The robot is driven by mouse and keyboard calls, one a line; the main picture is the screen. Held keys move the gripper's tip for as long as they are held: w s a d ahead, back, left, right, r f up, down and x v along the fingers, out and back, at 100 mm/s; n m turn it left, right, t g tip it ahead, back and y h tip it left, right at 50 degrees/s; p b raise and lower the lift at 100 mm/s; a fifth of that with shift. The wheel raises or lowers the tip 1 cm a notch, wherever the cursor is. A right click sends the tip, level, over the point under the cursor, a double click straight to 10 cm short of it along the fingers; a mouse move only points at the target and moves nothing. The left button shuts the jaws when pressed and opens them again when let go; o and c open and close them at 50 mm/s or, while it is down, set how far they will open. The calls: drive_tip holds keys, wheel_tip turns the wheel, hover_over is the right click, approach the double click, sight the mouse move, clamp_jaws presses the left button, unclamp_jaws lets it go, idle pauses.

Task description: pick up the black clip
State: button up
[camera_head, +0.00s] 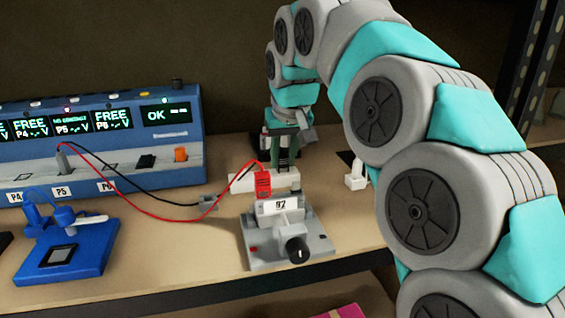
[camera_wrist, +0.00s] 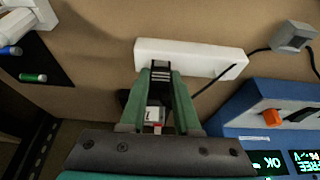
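My gripper (camera_wrist: 161,72) points down with its two green fingers apart near the long white block, and it also shows in the head view (camera_head: 286,168). A gap shows between the fingers, with dark ridged pieces near the tips. In the wrist view a black lead runs past the white block and goes behind the right finger. A dark shape (camera_wrist: 125,96) shows beside the left finger. It may be part of the black clip, but the fingers hide most of it and I cannot tell for sure. I see no clear grip on anything.
The white block (camera_wrist: 205,57) lies close to the fingers. A red clip (camera_head: 263,184) on a red lead stands at the grey fixture (camera_head: 262,248). The blue console (camera_head: 185,125) is at left, with a blue stand (camera_head: 95,255) before it.

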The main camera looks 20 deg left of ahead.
sight(283, 155)
clamp_jaws()
drive_tip(key=shift+r, duration=0.15)
drive_tip(key=shift+r, duration=3.45)
drive_tip(key=shift+r+p, duration=1.15)
drive_tip(key=shift+r, duration=0.25)
